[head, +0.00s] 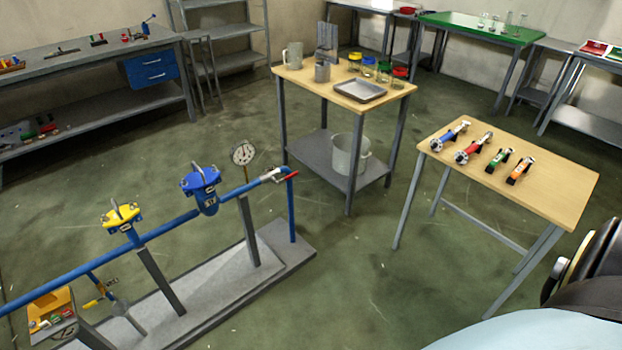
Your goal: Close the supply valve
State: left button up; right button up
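A blue pipe (166,227) runs on grey posts from the lower left to the centre. Near its right end is a ball valve (270,175) with a red handle (288,176), lying roughly along the pipe. A second, yellow-handled valve (91,303) sits on a lower branch at the left. No label readable here tells which is the supply valve. Neither of my grippers is in view.
The pipe carries a yellow-topped unit (122,216), a blue strainer-like body (206,190) and a round gauge (243,153). Its grey plinth (210,283) stands on the floor. A wooden-topped table (546,190) holds several valves at right. Floor between is clear.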

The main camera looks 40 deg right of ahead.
aim_at(293, 174)
jog(key=z, duration=0.3)
jog(key=k, duration=0.4)
jog(key=z, duration=0.95)
jog(key=i, duration=0.85)
jog(key=u, duration=0.45)
